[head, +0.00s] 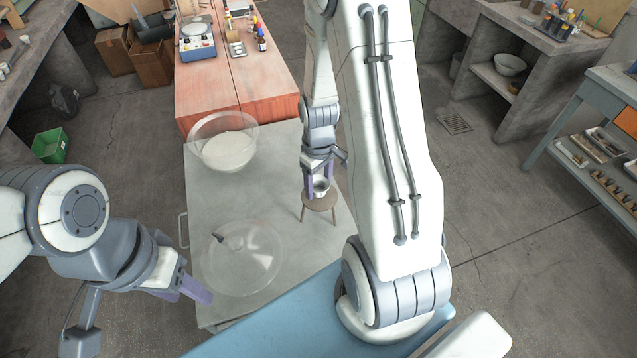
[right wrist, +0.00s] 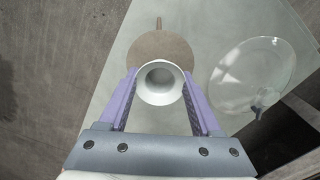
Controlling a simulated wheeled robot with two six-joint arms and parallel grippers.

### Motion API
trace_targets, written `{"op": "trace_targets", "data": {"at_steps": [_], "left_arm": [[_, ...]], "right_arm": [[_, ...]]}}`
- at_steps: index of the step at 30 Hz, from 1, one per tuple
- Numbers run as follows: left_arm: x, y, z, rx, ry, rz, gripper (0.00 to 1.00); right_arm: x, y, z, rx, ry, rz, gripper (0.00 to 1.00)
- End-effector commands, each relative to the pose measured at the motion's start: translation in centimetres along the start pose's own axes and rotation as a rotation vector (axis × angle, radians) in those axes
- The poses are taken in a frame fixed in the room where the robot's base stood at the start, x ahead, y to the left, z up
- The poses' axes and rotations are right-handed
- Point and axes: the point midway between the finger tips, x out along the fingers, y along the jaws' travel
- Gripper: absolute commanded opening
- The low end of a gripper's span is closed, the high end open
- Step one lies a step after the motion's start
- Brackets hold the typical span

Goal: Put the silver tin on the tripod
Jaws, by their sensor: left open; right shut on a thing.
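The silver tin (head: 320,188) is a small open metal cup, upright between the purple fingers of my right gripper (head: 319,181). The tripod (head: 319,204) is a brown round-topped stand with thin legs on the grey bench. In the head view the tin is over its top. In the right wrist view the tin (right wrist: 160,84) hides the near part of the round tripod top (right wrist: 160,48); I cannot tell if they touch. My right gripper (right wrist: 160,90) is shut on the tin. My left gripper (head: 197,290) is open and empty off the bench's left front edge.
A clear glass bowl (head: 208,160) with white contents stands at the bench's back left. A clear domed lid (head: 250,268) with a dark knob lies at the front left. The grey bench top (head: 265,185) is bare between them. A red-topped table (head: 240,95) stands behind.

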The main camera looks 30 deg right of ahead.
Motion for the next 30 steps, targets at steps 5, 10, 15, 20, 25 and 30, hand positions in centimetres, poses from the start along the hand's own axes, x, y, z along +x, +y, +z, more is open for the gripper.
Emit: {"op": "trace_targets", "data": {"at_steps": [5, 10, 15, 20, 25, 30], "left_arm": [[-0.14, 0.01, 0.0, 0.0, 0.0, 0.0, 0.5], [-0.1, 0.01, 0.0, 0.0, 0.0, 0.0, 0.5], [0.16, -0.01, 0.01, 0.0, 0.0, 0.0, 0.5], [0.11, -0.01, 0.01, 0.0, 0.0, 0.0, 0.5], [0.1, -0.01, 0.01, 0.0, 0.0, 0.0, 0.5], [-0.07, 0.01, -0.01, 0.0, 0.0, 0.0, 0.5]], "right_arm": [[0.77, 0.0, -0.04, 0.0, 0.002, 0.001, 0.14], [0.76, -0.01, -0.04, 0.0, 0.002, 0.001, 0.14], [1.13, -0.01, -0.03, 0.001, 0.001, 0.001, 0.73], [1.07, -0.02, -0.03, 0.001, 0.001, 0.001, 0.95], [1.05, -0.02, -0.02, 0.001, 0.001, 0.001, 0.95], [0.24, 0.01, -0.08, 0.001, 0.003, 0.002, 0.95]]}}
